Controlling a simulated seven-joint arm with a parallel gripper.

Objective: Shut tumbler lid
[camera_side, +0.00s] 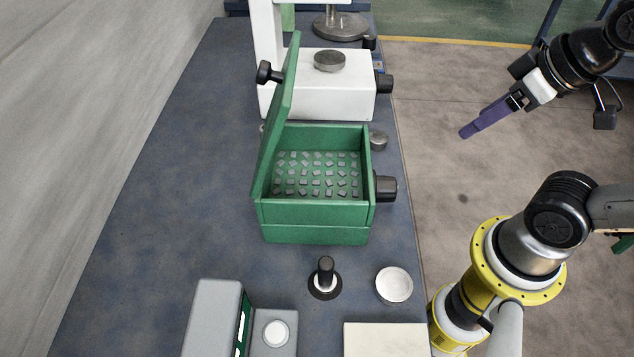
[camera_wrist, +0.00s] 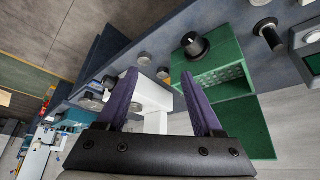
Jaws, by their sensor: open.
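The tumbler is a green box (camera_side: 315,220) on the blue-grey bench, with rows of small grey pieces inside. Its green lid (camera_side: 280,125) stands open, hinged on the left side and tilted slightly right of upright. A black knob (camera_side: 386,188) is on the box's right wall. The wrist view also shows the box (camera_wrist: 222,85), the raised lid (camera_wrist: 245,125) and the knob (camera_wrist: 194,45). My gripper (camera_side: 465,134) has purple fingers and hangs to the right of the bench, well apart from the box. In the wrist view my gripper (camera_wrist: 165,80) is open with nothing between its fingers.
A white machine (camera_side: 335,85) with black knobs stands just behind the box. A black peg (camera_side: 325,275), a white round dish (camera_side: 394,285), a grey device (camera_side: 215,320) and a cream block (camera_side: 385,340) are in front.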

